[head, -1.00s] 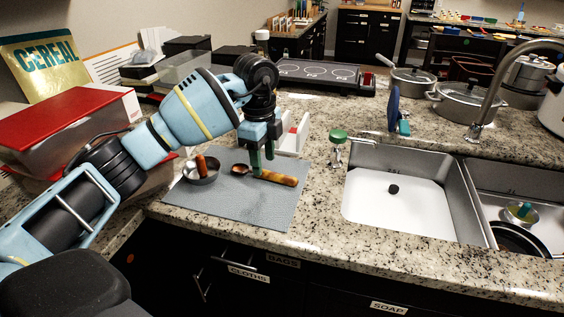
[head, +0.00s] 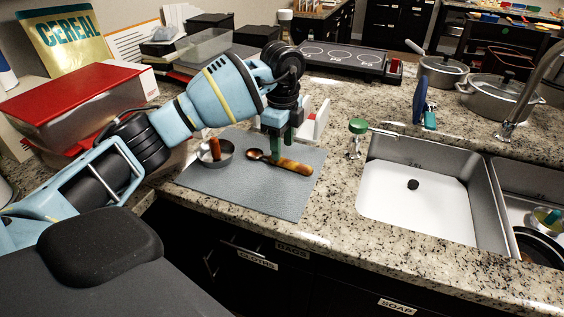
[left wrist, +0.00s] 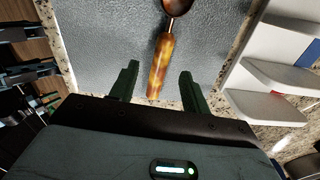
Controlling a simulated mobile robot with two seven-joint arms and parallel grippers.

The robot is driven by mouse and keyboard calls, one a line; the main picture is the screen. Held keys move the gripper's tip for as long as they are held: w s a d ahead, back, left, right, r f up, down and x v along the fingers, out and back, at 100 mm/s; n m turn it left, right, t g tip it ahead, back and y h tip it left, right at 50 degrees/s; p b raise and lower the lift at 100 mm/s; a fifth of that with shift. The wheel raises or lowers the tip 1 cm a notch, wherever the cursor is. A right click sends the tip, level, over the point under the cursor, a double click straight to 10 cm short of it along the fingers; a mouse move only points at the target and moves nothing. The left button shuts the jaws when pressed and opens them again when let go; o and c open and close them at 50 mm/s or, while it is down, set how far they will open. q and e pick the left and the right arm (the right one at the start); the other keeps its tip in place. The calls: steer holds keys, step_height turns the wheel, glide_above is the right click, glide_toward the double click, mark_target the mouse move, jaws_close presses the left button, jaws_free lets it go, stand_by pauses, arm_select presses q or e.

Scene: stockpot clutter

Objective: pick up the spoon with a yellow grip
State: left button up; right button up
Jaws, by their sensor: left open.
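The spoon with a yellow grip (head: 294,166) lies on the grey mat (head: 232,192), its dark bowl to the left and its mottled yellow-brown grip to the right. In the left wrist view the grip (left wrist: 160,66) runs between the fingers, with the bowl at the top edge. My left gripper (head: 281,155) is open over the spoon, its green fingers pointing down. In the left wrist view its fingers (left wrist: 158,88) stand on either side of the grip, apart from it. My right gripper is not in view.
A small metal pan (head: 226,155) with an orange-brown handle stands left of the spoon on the mat. A white rack (head: 318,120) is just behind the gripper. A green-topped item (head: 357,134) stands by the sink (head: 420,150). The mat's front is clear.

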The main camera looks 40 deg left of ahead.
arm_select(q)
step_height(320, 180, down, 4)
steer(key=shift+w+a+f, duration=0.1)
steer(key=shift+a+f, duration=0.05)
steer(key=shift+f, duration=0.05)
jaws_close()
stand_by(0.4)
steer(key=shift+r, duration=0.1)
